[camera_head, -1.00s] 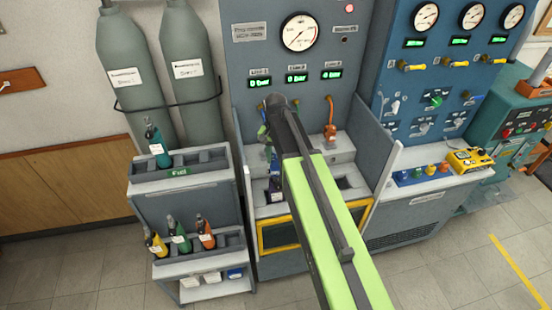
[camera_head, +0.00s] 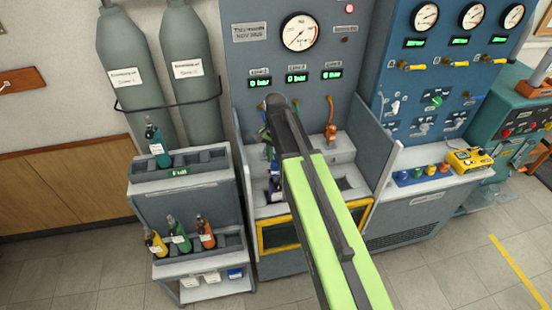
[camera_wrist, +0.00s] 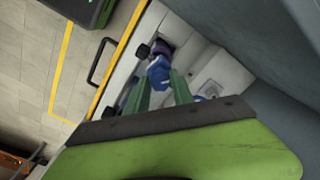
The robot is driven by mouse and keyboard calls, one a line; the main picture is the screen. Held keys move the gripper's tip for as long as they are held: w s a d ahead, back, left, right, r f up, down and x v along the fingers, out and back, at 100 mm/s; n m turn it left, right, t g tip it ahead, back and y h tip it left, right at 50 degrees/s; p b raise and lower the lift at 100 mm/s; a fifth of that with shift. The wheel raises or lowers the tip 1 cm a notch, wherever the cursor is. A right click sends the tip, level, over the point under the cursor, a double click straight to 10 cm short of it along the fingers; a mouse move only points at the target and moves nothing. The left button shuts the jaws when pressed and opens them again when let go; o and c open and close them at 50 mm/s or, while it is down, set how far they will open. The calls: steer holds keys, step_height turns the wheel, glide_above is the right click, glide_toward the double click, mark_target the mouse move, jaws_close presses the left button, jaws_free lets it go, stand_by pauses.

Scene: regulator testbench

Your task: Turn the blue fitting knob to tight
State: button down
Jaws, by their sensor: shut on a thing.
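The blue fitting knob (camera_wrist: 158,70) shows in the wrist view between the two green fingers of my gripper (camera_wrist: 160,84). The fingers are closed on its sides. The knob sits by a dark purple cylinder with a black end, inside the pale bay of the bench. A second, smaller blue part (camera_wrist: 198,98) shows just right of the right finger. In the head view my arm hides most of my gripper and the knob; a blue and purple regulator (camera_head: 274,184) shows just left of my arm. I cannot read the knob's turn angle.
The test bench (camera_head: 240,70) has a round gauge (camera_head: 301,32) and green displays. An orange fitting (camera_head: 330,131) hangs right of my arm. A side wall (camera_head: 373,150) bounds the bay on the right. A rack (camera_head: 142,205) with several regulators stands left.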

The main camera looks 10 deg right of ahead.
mark_target(275, 160)
steer(key=c, duration=1.1)
jaws_free()
step_height(275, 160, up, 18)
steer(key=p, duration=1.7)
steer(key=shift+f, duration=0.25)
